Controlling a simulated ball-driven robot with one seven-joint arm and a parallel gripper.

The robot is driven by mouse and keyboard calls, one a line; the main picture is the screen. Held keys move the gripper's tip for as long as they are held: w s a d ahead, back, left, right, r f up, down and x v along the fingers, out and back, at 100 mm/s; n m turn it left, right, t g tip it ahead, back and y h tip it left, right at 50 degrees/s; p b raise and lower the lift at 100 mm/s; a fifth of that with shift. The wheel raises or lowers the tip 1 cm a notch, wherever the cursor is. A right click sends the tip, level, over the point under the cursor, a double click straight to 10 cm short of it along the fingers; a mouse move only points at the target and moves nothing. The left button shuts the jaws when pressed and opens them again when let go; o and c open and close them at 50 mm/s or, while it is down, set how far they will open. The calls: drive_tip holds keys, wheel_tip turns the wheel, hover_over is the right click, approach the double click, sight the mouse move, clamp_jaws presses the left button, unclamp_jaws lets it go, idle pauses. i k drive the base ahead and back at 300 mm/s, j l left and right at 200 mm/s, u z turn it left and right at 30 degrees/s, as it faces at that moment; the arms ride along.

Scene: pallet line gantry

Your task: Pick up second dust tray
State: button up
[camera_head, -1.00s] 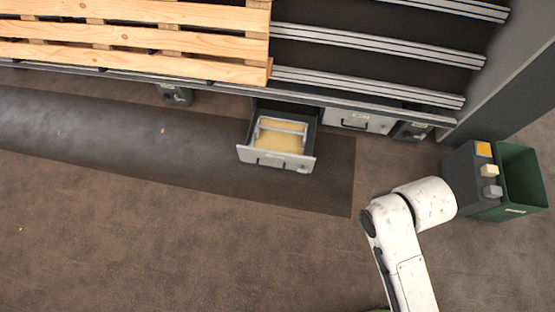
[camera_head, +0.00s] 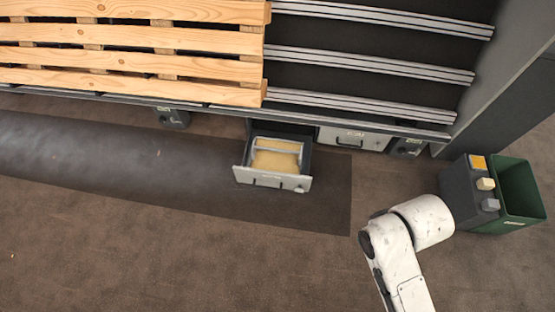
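An open grey drawer (camera_head: 242,174) sticks out from under the pallet line, near the middle of the picture. In it lies a tray of tan dust (camera_head: 275,161) with a pale bar across its back part. To its right is a shut drawer front (camera_head: 352,139) with a dark handle. Only white links of my arm show at the lower right, well apart from the open drawer. My gripper is not in view.
A wooden pallet (camera_head: 130,44) lies on the line at upper left, beside bare rails (camera_head: 370,63). A green bin (camera_head: 520,190) and a dark box with an orange square (camera_head: 462,190) stand at the right. The dark mat (camera_head: 120,160) and brown floor before the drawer are clear.

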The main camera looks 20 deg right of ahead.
sight(267, 154)
drive_tip(key=i+l+z, duration=0.1)
drive_tip(key=i+l, duration=0.15)
drive_tip(key=i, duration=0.25)
drive_tip(key=i+l+z, duration=0.1)
drive_tip(key=i, duration=0.4)
drive_tip(key=i+l, duration=0.25)
drive_tip(key=i, duration=0.3)
drive_tip(key=i+l+z, duration=0.15)
drive_tip(key=i, duration=0.35)
